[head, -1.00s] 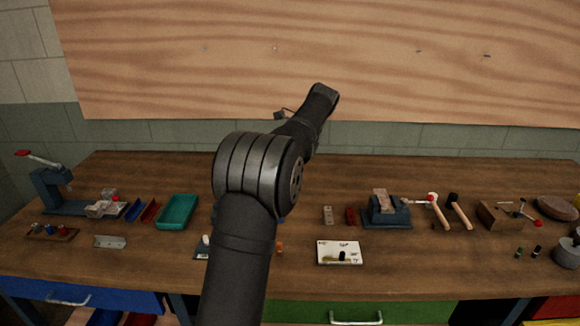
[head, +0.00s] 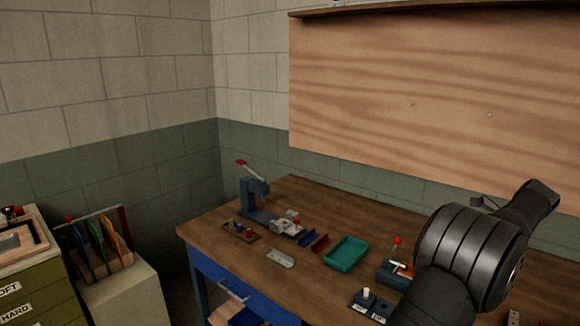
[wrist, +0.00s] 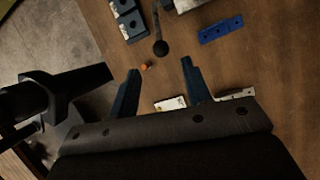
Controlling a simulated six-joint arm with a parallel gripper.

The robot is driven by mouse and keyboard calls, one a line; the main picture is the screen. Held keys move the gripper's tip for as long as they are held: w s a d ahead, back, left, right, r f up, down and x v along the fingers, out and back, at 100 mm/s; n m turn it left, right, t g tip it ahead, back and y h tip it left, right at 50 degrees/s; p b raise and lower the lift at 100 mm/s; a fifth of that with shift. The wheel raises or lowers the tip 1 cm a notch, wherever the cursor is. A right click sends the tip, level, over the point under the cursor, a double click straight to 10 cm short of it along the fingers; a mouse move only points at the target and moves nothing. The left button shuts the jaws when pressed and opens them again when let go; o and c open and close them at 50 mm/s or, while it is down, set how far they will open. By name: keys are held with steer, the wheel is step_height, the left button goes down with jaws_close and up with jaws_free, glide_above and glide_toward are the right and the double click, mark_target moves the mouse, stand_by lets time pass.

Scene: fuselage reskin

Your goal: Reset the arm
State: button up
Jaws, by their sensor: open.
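My gripper (wrist: 158,90) shows in the wrist view with its two dark blue fingers spread apart and nothing between them. It hangs above the wooden bench (wrist: 180,78), with a small orange piece (wrist: 146,66) and a black ball-ended lever (wrist: 160,47) beyond the fingertips. In the head view my arm stands bent at the right side, and its gripper end is hidden.
The bench top (head: 310,202) carries a blue press (head: 256,198), a teal tray (head: 346,253) and a red-knobbed fixture (head: 397,265). A wooden board (head: 430,90) is on the wall behind. A blue perforated bar (wrist: 221,30) lies in the wrist view.

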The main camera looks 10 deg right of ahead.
steer(key=x, duration=1.3)
steer(key=shift+w+a+f, duration=0.1)
steer(key=shift+a+f, duration=0.05)
steer(key=v, duration=1.7)
steer(key=x, duration=1.7)
steer(key=shift+w+a+r, duration=0.45)
steer(key=shift+w+r, duration=0.1)
steer(key=shift+r, duration=0.1)
steer(key=shift+a+r+g+h, duration=0.15)
steer(key=shift+a+g+h, duration=0.05)
steer(key=shift+g+h, duration=0.1)
steer(key=shift+w+a+r+g+h, duration=0.3)
steer(key=shift+w+a+g+h, duration=0.2)
steer(key=shift+g+h, duration=0.1)
steer(key=shift+w+a+r+g+h, duration=0.4)
steer(key=shift+w+g+h, duration=0.1)
steer(key=shift+g+h, duration=0.1)
step_height(320, 180, up, 15)
steer(key=shift+w+d, duration=0.15)
steer(key=shift+d, duration=0.25)
